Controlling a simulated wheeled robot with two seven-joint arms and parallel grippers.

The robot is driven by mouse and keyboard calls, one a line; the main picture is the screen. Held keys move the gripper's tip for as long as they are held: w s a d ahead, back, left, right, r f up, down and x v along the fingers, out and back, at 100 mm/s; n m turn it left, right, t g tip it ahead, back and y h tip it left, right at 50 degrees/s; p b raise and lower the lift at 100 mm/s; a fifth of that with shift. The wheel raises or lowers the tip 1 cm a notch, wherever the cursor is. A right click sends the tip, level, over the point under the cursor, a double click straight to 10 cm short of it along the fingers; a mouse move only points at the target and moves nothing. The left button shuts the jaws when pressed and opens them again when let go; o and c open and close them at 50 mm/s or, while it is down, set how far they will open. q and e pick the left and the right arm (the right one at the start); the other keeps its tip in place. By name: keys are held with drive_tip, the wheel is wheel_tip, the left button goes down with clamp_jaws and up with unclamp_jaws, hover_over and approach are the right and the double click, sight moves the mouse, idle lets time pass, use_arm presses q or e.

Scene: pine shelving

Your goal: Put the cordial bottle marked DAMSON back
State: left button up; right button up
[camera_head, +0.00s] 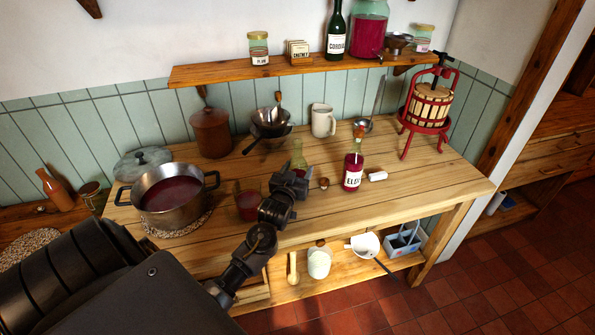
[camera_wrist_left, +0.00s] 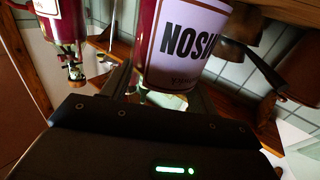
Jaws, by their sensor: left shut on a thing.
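My left gripper (camera_head: 289,182) is over the front middle of the table, shut on the DAMSON bottle (camera_wrist_left: 185,45). In the left wrist view the bottle has dark red contents and a white label, upside down in that picture, with only the end of the name readable. In the head view its pale neck (camera_head: 298,152) shows behind my gripper and most of its body is hidden. I cannot tell whether its base touches the table. A red bottle marked ELD... (camera_head: 353,172) stands to the right. My right gripper is not in view.
The wall shelf (camera_head: 220,75) holds jars and a green CORDIAL bottle (camera_head: 336,35). The table's right front is clear.

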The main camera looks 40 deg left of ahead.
use_arm(q)
drive_tip(key=shift+f, duration=0.25)
drive_tip(key=o, duration=1.1)
drive_tip(key=shift+f, duration=0.3)
drive_tip(key=o, duration=0.4)
drive_tip(key=shift+r, duration=0.1)
drive_tip(key=shift+o, duration=0.2)
drive_tip(key=shift+r, duration=0.2)
drive_tip(key=b+v, duration=0.2)
drive_tip(key=v, duration=1)
